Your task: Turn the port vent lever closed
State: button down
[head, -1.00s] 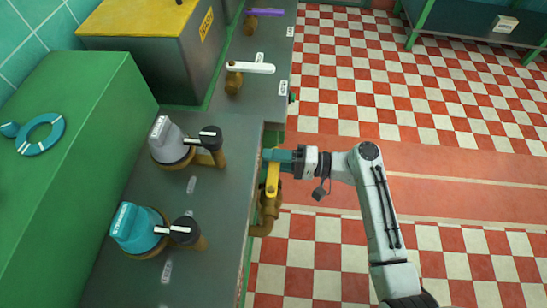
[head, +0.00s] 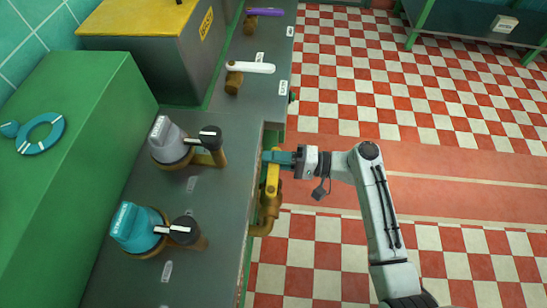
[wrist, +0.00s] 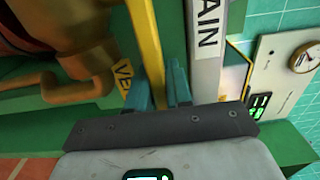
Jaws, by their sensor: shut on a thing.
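The yellow vent lever (head: 273,182) is at the right edge of the grey counter, above brown pipework. In the head view it extends toward the bottom of the picture from my gripper (head: 272,157). My gripper reaches in from the right with its teal fingers shut on the lever. In the wrist view the yellow bar (wrist: 146,45) runs down to the fingers (wrist: 168,88), by a yellow tag reading "VE". The left finger partly hides the bar, and the grip point is not clear. I cannot read any port marking.
A pale bar (wrist: 207,45) with "AIN" lettering is close right of the fingers. Grey (head: 170,143) and teal (head: 138,228) knobs, each with a black-capped handle beside it, stand on the counter. White (head: 250,67) and purple (head: 266,12) levers are farther back. The checkered floor (head: 350,90) at right is largely clear.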

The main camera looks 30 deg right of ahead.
jog(key=shift+s+d, duration=0.1)
jog(key=s+d+m+t+h, duration=0.3)
jog(key=s+m+t+h, duration=0.4)
jog(key=m+h, duration=0.5)
jog(key=shift+s+d+h+b, duration=0.3)
jog(key=shift+h+b, duration=0.1)
jog(key=shift+h, duration=2.2)
jog(key=shift+s+f+m+h, duration=0.1)
jog(key=shift+s+m+h, duration=0.15)
jog(key=shift+m+h, duration=0.35)
jog(key=shift+s+a+m+h+b, duration=0.15)
jog(key=shift+s+m+h+b, duration=0.1)
jog(key=shift+m+h+b, duration=0.3)
jog(key=shift+s+a+m+g+h+b, duration=0.2)
jog(key=shift+s+m+g+h, duration=0.35)
jog(key=shift+h, duration=0.4)
jog(key=shift+s+a+m+g+h+b, duration=0.15)
jog(key=shift+s+m+g+h, duration=0.25)
jog(key=shift+m+h, duration=0.45)
jog(key=shift+s+a+m+g+h+b, duration=0.1)
jog(key=shift+s+a+m+g+h, duration=0.3)
jog(key=shift+h, duration=0.65)
jog(key=shift+d+g, duration=0.15)
jog(key=shift+g, duration=0.1)
